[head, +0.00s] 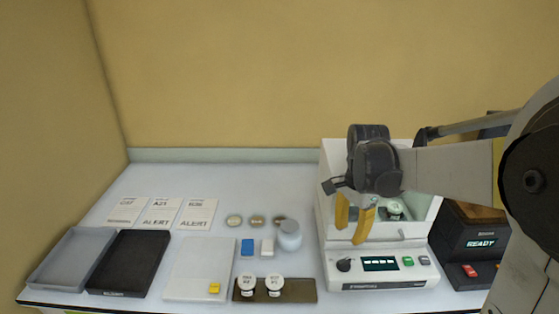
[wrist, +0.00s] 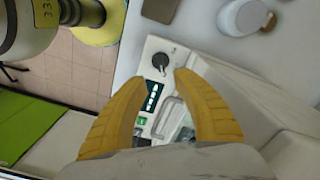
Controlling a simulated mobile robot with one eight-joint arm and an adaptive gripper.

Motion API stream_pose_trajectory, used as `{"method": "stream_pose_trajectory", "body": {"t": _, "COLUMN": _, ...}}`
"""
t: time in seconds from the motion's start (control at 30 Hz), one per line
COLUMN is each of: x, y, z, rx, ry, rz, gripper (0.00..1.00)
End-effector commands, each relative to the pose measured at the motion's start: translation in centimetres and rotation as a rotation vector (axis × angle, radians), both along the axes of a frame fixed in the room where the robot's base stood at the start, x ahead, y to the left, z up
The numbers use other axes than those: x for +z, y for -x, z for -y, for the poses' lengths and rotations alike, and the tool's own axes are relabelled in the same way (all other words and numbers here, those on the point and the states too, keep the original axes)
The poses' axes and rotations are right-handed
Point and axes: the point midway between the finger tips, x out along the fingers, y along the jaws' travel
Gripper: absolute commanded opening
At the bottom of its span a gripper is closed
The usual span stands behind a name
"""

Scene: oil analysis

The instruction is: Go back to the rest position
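My gripper (head: 352,222) hangs above the white analysis machine (head: 377,270) at the right of the bench in the head view. Its two yellow fingers are apart with nothing between them. In the wrist view my gripper (wrist: 160,100) shows both fingers spread over the machine's front panel, with the black knob (wrist: 161,61) and the display (wrist: 152,97) below. In the head view a vial with a greenish-white top (head: 394,208) sits in the machine's open chamber, behind the fingers.
A black box reading READY (head: 480,243) stands right of the machine. Left of it are a white jar (head: 289,236), two small jars on a brown mat (head: 312,290), a white board (head: 200,268), a black tray (head: 131,262) and a grey tray (head: 72,257). Labelled cards lie behind.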

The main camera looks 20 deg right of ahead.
Motion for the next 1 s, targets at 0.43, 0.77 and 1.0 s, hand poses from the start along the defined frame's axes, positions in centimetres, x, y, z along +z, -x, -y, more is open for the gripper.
{"method": "stream_pose_trajectory", "body": {"t": 0.43, "x": 3.2, "y": 5.3, "z": -7.4, "rx": 0.624, "ry": 0.132, "rz": 0.267, "gripper": 0.34}}
{"method": "stream_pose_trajectory", "body": {"t": 0.77, "x": 2.6, "y": 10.3, "z": -12.4, "rx": 1.188, "ry": 0.360, "rz": 0.492, "gripper": 0.34}}
{"method": "stream_pose_trajectory", "body": {"t": 1.0, "x": 2.4, "y": 10.9, "z": -13.1, "rx": 1.286, "ry": 0.413, "rz": 0.528, "gripper": 0.34}}
